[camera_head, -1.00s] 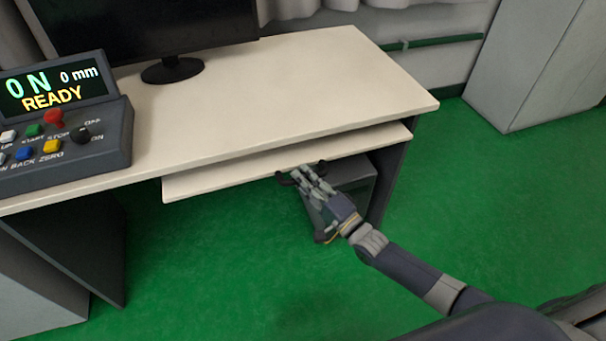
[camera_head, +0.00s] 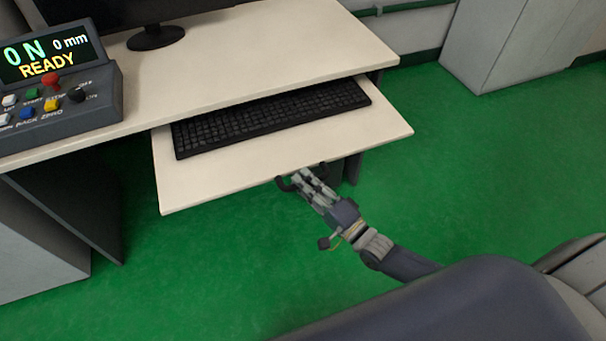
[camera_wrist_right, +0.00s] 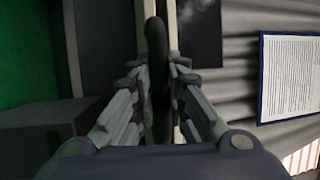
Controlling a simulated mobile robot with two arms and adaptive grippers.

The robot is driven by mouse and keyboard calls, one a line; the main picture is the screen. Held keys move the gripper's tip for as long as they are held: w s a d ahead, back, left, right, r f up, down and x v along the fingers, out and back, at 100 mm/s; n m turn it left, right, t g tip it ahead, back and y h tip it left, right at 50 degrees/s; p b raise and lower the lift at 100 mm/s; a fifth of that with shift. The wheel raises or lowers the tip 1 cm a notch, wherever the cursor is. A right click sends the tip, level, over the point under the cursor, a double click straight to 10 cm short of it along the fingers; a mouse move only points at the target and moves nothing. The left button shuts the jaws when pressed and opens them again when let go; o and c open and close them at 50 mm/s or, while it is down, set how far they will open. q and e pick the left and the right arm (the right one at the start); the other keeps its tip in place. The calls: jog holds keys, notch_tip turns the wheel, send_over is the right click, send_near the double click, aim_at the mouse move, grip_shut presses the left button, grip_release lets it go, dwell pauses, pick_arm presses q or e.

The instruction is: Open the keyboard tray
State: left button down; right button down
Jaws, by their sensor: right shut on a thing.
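The keyboard tray (camera_head: 250,158) is a cream board that stands well out from under the desk top. A black keyboard (camera_head: 268,118) lies on it and shows in full width. A dark handle (camera_head: 283,184) is on the tray's front edge, right of its middle. My right gripper (camera_head: 303,179) is shut on this handle. In the right wrist view the dark handle (camera_wrist_right: 157,60) runs between the two fingers, seen end-on with the tray edge beside it. My left gripper is not in view.
The cream desk top (camera_head: 250,50) carries a monitor (camera_head: 153,38) and a control box (camera_head: 55,95) with a READY display. A grey cabinet (camera_head: 510,45) stands at the back right. Green floor (camera_head: 470,160) is open right of the tray.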

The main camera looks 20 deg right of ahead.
jog(key=shift+s, duration=0.1)
jog(key=c, duration=1.6)
grip_release()
jog(key=shift+o, duration=0.2)
jog(key=v, duration=1.2)
